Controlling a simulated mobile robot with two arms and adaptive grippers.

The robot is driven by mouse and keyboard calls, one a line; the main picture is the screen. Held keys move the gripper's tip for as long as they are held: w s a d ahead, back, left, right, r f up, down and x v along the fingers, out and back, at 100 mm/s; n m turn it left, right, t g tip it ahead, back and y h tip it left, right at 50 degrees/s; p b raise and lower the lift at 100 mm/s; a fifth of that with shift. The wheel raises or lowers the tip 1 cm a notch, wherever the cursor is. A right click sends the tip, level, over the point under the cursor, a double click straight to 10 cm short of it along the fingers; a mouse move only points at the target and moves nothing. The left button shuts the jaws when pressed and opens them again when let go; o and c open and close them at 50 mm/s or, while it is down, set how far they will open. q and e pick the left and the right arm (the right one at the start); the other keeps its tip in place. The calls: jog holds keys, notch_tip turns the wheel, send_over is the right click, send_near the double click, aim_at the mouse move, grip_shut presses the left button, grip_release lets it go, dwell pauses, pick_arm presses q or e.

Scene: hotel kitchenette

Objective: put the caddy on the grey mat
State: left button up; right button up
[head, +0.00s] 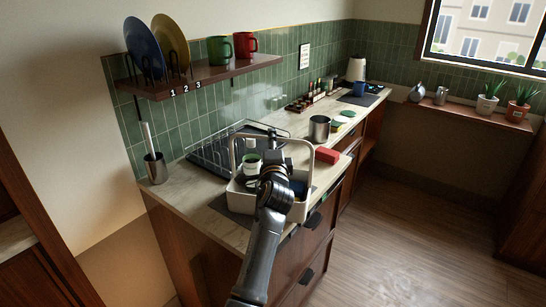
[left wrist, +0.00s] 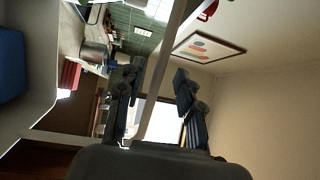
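The cream caddy (head: 300,208) stands at the near end of the counter, with its arched handle (head: 307,155) upright. A green and white container (head: 251,164) and a dark blue item (head: 299,188) are inside it. A grey mat (head: 237,202) shows at the caddy's near left side; whether the base rests on it is hidden. My left gripper (head: 272,152) is over the caddy at the handle's top bar. In the left wrist view, the fingers (left wrist: 158,75) are apart, with the pale handle bar (left wrist: 163,80) between them and gaps visible. My right gripper is not in view.
A black dish rack (head: 215,158) stands behind the caddy, beside a metal utensil cup (head: 156,168). A red block (head: 327,155) and steel canister (head: 319,128) are to the right. A dark mat (head: 350,100) lies farther back near a blue mug (head: 359,89). A shelf (head: 205,75) hangs above.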

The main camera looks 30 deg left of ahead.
pick_arm(q)
jog(key=b+v, duration=0.1)
jog(key=v, duration=0.7)
jog(key=shift+s+d, duration=0.3)
jog(key=s+d+f+n+h, duration=0.1)
jog(key=d+f+h, duration=0.4)
jog(key=f, duration=0.6)
jog(key=s+d+f+n+h, duration=0.1)
jog(key=d+f+h, duration=0.2)
jog(key=d+f, duration=0.6)
jog(key=s+f+n+g+h, duration=0.1)
jog(key=s+f+g, duration=0.25)
jog(key=f, duration=0.95)
jog(key=s+f+n+g+h, duration=0.15)
jog(key=s+f, duration=0.35)
jog(key=f, duration=0.7)
jog(key=s+f+n+g, duration=0.2)
jog(key=s+f+g, duration=0.3)
jog(key=s+f, duration=1.35)
jog(key=s+a+f+n+g, duration=0.1)
jog(key=s+f, duration=0.3)
jog(key=s, duration=0.8)
jog(key=s+a+f+n+g, duration=0.1)
jog(key=s+f+g, duration=0.3)
jog(key=s, duration=0.8)
jog(key=shift+s+a+f, duration=0.15)
jog(key=shift+a+f, duration=0.05)
jog(key=shift+a, duration=0.05)
